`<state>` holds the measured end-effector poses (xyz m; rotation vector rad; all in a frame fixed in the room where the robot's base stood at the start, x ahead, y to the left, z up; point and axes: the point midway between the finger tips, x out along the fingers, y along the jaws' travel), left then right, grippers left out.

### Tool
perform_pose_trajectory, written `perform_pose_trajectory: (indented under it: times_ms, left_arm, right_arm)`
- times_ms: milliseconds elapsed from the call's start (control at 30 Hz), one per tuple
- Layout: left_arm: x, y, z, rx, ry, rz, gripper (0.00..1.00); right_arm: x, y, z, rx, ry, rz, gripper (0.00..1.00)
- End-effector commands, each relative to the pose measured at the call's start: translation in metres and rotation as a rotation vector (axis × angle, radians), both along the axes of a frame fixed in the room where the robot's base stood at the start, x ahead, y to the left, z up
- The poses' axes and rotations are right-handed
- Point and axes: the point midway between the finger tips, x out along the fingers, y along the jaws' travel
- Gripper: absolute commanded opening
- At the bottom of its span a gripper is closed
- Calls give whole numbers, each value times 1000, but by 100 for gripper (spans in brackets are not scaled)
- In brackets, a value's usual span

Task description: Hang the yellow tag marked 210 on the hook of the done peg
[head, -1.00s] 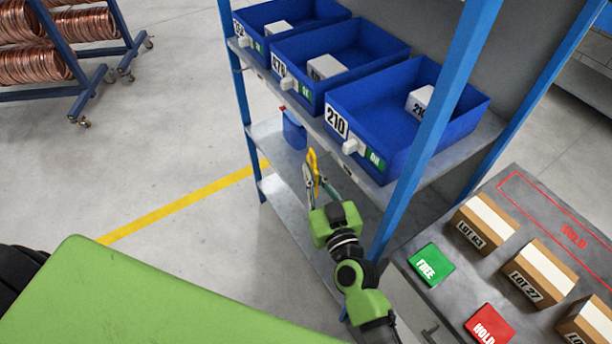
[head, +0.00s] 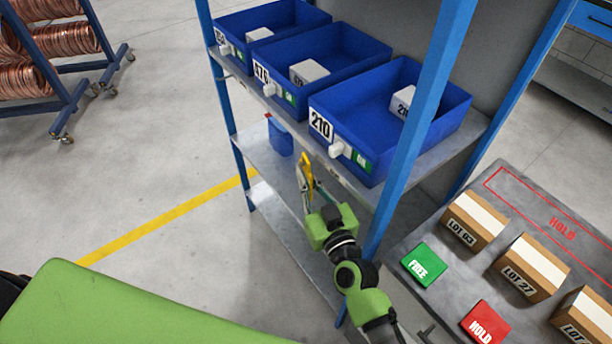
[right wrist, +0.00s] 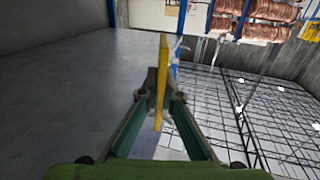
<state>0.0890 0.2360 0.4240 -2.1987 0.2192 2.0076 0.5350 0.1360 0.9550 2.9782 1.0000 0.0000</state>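The yellow tag (head: 307,176) is upright between the fingertips of my right gripper (head: 305,192), below the front of the bin labelled 210 (head: 388,163). In the right wrist view the tag (right wrist: 162,75) is edge-on, with the right gripper (right wrist: 160,98) shut on it. The number on the tag cannot be read. A thin pale piece (right wrist: 180,47) shows beside the tag's top; I cannot tell whether it is a hook. I cannot make out the done peg clearly. My left gripper is not in view.
The blue rack post (head: 405,160) stands close to my right arm. A lower shelf (head: 262,160) carries a small blue container (head: 280,138). A grey table (head: 420,225) with boxes and FREE and HOLD blocks is at right.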

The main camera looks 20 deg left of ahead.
Motion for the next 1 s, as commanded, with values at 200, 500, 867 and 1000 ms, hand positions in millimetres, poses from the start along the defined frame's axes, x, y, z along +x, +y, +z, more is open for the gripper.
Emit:
perform_pose_trajectory:
  times_ms: [200, 500, 867, 1000]
  left_arm:
    - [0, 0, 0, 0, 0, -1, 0]
    - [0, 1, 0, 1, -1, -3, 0]
    - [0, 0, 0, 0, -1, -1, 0]
    - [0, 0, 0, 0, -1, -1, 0]
  right_arm:
    - [0, 0, 0, 0, 0, 0, 24]
    - [0, 0, 0, 0, 0, 0, 24]
    - [-40, -31, -2, -3, 1, 0, 24]
    - [-64, -49, -2, -4, 1, 0, 24]
